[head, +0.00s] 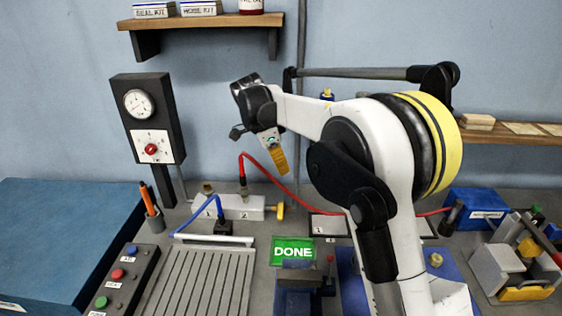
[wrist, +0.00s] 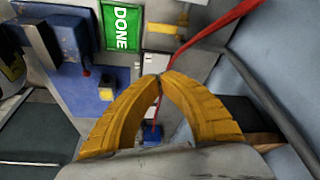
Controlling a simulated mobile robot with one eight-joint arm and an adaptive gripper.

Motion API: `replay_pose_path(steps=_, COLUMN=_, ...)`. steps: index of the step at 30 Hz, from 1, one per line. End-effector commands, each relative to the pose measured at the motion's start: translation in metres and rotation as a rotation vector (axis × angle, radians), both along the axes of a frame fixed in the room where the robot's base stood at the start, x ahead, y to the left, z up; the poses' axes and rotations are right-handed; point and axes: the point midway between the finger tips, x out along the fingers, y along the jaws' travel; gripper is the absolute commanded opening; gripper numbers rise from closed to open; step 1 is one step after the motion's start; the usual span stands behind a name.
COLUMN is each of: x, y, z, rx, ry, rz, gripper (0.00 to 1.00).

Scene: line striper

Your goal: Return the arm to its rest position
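My white arm rises at the right of the head view and bends over to the left, with its wrist high above the bench. My gripper (head: 281,168) hangs below the wrist, pointing down, clear of the bench. In the wrist view the two yellow ridged fingers of my gripper (wrist: 160,77) meet at their tips, with nothing seen between them. A red hose (wrist: 205,42) passes behind the fingertips. A green sign reading DONE (head: 292,251) stands on the bench below my gripper; it also shows in the wrist view (wrist: 121,25).
A gauge panel (head: 148,118) with a red knob stands at the left. A metal manifold (head: 236,207) carries blue and red hoses. A button box (head: 121,278) and ribbed tray (head: 205,280) lie in front. A wall shelf (head: 205,22) hangs above; a blue box (head: 478,208) sits right.

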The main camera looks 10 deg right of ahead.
Motion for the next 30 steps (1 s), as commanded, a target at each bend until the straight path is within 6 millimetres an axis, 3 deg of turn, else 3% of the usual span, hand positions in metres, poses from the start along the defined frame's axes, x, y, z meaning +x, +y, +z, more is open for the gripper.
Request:
replay_pose_path(steps=4, x=0.000, y=0.004, z=0.010, rx=0.000, ry=0.000, rz=0.000, gripper=0.00)
replay_pose_path(steps=14, x=0.000, y=0.004, z=0.011, rx=0.000, ry=0.000, rz=0.000, gripper=0.00)
replay_pose_path(steps=19, x=-0.012, y=-0.005, z=0.018, rx=0.015, ry=0.000, rz=0.060, gripper=0.00)
replay_pose_path(steps=23, x=-0.044, y=-0.022, z=0.033, rx=0.047, ry=-0.006, rz=0.220, gripper=0.00)
replay_pose_path(steps=30, x=-0.134, y=-0.055, z=0.043, rx=0.075, ry=-0.058, rz=0.614, gripper=0.00)
